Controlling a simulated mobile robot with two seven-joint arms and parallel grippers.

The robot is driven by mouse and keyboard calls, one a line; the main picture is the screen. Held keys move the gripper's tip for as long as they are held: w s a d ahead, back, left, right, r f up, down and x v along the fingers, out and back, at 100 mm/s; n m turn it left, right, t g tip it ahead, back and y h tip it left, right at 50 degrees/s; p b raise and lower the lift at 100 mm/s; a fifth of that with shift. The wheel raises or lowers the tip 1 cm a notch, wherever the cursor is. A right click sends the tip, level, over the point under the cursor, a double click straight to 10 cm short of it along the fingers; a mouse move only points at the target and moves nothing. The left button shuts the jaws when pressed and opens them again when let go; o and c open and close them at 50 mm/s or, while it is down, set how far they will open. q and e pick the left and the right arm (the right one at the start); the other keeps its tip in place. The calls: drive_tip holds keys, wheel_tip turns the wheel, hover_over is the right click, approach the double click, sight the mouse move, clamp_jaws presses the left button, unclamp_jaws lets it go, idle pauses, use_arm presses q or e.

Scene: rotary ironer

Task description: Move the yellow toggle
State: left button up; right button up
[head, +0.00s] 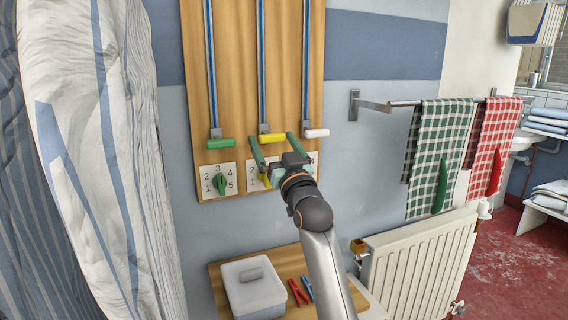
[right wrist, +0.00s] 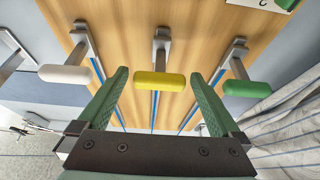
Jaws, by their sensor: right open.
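The yellow toggle (head: 272,138) is a short bar handle on a metal stem at the low end of the middle slot on the wooden wall panel. It also shows in the right wrist view (right wrist: 158,86). My right gripper (head: 275,148) is open at the panel, with green fingers on either side of the toggle as seen in the right wrist view. Gaps show between the fingers and the toggle there; its exact depth between them is unclear. A yellow dial knob (head: 265,181) below is partly hidden by my gripper. My left gripper is not in view.
A green toggle (head: 220,143) and a white toggle (head: 316,133) flank the yellow one. A green dial (head: 220,182) sits below left. Below are a white box (head: 253,293), clothes pegs (head: 299,291) and a radiator (head: 420,262). Striped cloth (head: 110,160) hangs left.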

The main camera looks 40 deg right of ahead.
drive_tip(key=v, duration=1.1)
drive_tip(key=shift+f+b, duration=0.15)
drive_tip(key=shift+b, duration=0.2)
drive_tip(key=shift+s+a, duration=0.1)
